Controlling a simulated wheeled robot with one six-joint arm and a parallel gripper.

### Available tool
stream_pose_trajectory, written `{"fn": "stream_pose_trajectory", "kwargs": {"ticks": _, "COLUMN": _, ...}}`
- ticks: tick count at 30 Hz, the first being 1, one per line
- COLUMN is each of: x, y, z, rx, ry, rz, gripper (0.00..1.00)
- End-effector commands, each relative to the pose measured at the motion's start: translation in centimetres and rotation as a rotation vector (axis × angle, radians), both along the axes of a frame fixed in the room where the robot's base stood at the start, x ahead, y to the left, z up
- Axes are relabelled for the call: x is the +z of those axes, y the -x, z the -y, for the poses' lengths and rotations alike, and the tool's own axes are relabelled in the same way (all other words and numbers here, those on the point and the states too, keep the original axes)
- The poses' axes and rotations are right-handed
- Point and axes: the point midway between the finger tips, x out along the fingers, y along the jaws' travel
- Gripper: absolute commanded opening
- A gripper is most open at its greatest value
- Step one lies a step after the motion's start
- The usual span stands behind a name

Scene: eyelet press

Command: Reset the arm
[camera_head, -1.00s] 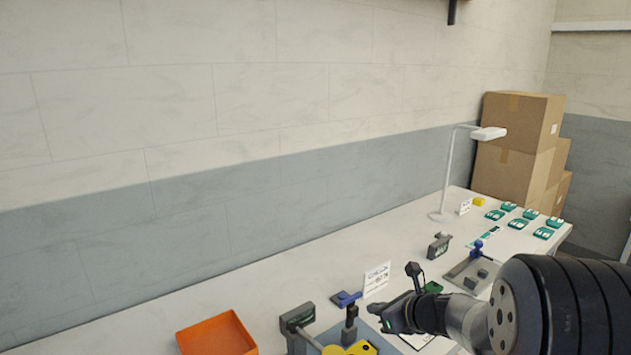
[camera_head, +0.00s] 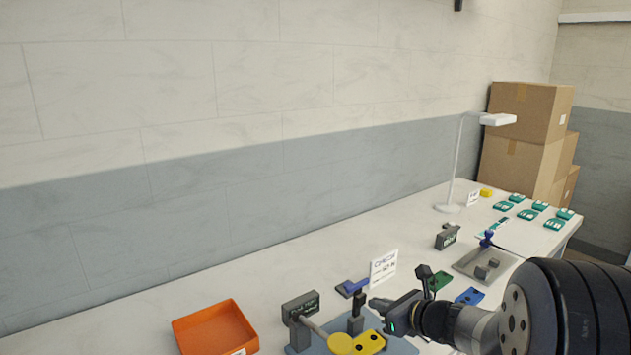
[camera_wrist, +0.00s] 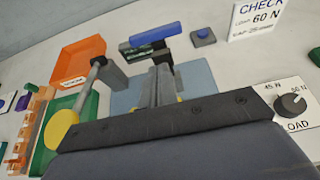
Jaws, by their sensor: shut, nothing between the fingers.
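My gripper (camera_head: 376,304) is at the end of my dark arm at the lower right of the head view. It points left over the press area, above the bench. In the wrist view my gripper (camera_wrist: 160,85) reaches up past the dark bar, its fingers together and empty. The eyelet press (camera_head: 300,306) stands left of it, with a grey block, a rod with a yellow disc (camera_head: 340,344) and a blue base plate.
An orange tray (camera_head: 215,328) is at the left. A check sign (camera_head: 383,268) stands behind the gripper. A grey fixture (camera_head: 484,265), teal pieces (camera_head: 527,215) and a lamp (camera_head: 498,120) are farther right. A load dial (camera_wrist: 292,104) is beside the gripper. The bench's back left is clear.

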Motion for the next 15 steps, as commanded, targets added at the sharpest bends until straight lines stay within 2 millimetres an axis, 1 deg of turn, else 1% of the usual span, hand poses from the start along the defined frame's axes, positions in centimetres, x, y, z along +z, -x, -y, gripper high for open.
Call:
{"fn": "stream_pose_trajectory", "kwargs": {"ticks": 1, "x": -0.7, "y": 0.1, "z": 0.2, "rx": -0.002, "ry": -0.008, "rz": 0.011, "gripper": 0.0}}
{"fn": "stream_pose_trajectory", "kwargs": {"ticks": 15, "x": -1.7, "y": 1.1, "z": 0.8, "rx": -0.002, "ry": -0.086, "rz": 0.12, "gripper": 0.0}}
